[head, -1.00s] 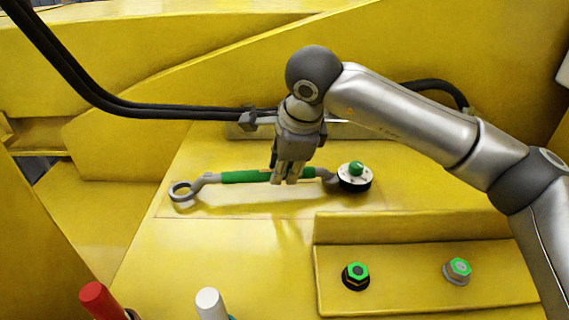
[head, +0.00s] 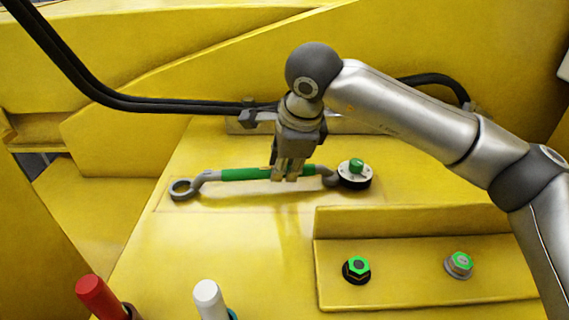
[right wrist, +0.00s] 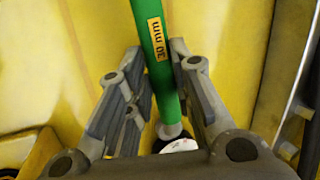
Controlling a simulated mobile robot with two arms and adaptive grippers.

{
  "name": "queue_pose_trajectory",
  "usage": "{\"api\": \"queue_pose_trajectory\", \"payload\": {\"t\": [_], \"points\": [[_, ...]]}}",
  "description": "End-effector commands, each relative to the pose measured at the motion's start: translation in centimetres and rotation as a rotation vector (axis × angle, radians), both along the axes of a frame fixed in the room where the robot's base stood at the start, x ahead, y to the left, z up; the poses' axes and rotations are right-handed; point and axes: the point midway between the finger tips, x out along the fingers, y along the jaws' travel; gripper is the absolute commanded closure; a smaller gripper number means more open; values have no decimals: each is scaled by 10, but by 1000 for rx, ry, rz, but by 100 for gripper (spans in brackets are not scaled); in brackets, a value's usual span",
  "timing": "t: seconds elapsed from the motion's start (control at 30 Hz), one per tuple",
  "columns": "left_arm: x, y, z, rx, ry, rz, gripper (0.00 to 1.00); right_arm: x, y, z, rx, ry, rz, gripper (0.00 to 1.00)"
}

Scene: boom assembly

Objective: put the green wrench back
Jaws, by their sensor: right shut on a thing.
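The green wrench (head: 245,174) has a green grip and grey ends. Its ring end (head: 182,189) is at the left, and its other end is at the round bolt (head: 355,174) with a green top. My right gripper (head: 287,176) is shut on the green grip, right of its middle. In the right wrist view the green wrench (right wrist: 160,50) passes between the fingers (right wrist: 162,98) and bears a "30 mm" label. I cannot tell whether the wrench touches the yellow surface or how its right end sits on the bolt. My left gripper is not in view.
Two green-topped bolts, one black (head: 356,269) and one grey (head: 459,265), sit on a raised yellow ledge (head: 420,292) at the front right. A red handle (head: 98,296) and a white handle (head: 208,300) stand at the front edge. Black hoses (head: 150,104) run behind.

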Motion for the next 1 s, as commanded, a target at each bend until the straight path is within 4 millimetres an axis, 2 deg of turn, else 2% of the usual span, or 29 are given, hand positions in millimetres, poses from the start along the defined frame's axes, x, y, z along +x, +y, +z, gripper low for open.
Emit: {"api": "queue_pose_trajectory", "payload": {"t": [0.13,0.17,0.33,0.6,0.73,0.87,1.0], "points": [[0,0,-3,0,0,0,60,1,0,-1,2,-5,0,100],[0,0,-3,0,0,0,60,1,0,0,3,-5,0,76],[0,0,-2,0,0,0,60,0,0,-1,1,-3,0,54],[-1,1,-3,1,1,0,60,0,0,-4,-1,3,0,53],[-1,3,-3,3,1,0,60,-1,-1,2,-1,1,0,53],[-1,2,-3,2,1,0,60,-7,-4,20,1,-3,0,53],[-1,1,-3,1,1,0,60,-17,-9,48,1,-5,-1,53]]}}
